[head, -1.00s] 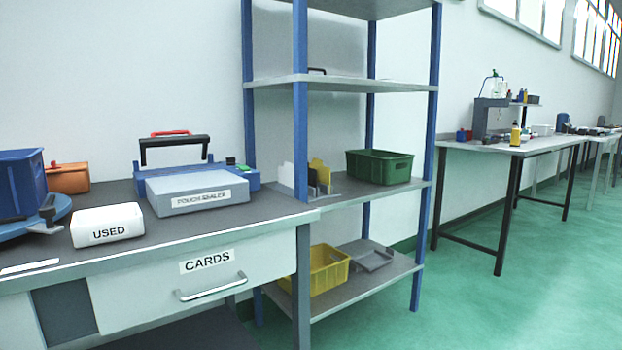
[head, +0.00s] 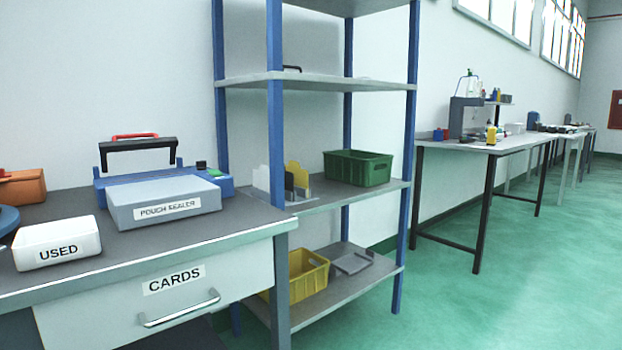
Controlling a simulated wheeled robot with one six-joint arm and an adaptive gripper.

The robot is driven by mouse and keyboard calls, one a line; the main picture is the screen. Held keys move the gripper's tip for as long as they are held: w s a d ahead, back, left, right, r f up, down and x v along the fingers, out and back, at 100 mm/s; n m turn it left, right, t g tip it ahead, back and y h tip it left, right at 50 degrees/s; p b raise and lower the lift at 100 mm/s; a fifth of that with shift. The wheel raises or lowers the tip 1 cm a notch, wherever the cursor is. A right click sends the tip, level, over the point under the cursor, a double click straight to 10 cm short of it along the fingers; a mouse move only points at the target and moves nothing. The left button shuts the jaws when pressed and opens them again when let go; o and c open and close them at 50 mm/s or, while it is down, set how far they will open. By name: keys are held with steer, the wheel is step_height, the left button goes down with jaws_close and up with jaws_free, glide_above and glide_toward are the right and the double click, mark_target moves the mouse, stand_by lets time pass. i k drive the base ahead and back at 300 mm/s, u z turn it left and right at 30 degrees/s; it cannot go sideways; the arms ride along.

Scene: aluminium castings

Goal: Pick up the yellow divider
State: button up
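The yellow divider (head: 296,175) stands upright on the middle shelf of the blue-posted rack, in the head view. It is in a group with a dark divider (head: 289,186) and a white divider (head: 262,177), which appear to stand in a grey holder. A blue rack post passes in front of part of this group. The green crate (head: 358,168) is to the right of the divider on the same shelf. My gripper is not in view.
The bench with the pouch sealer (head: 165,201) and white USED box (head: 56,243) fills the left front. A yellow crate (head: 305,272) and grey tray (head: 352,263) are on the lower shelf. Green floor (head: 450,310) is clear at right.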

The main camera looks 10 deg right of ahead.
mark_target(301, 176)
steer(key=z, duration=0.5)
steer(key=i, duration=0.9)
steer(key=z, duration=0.3)
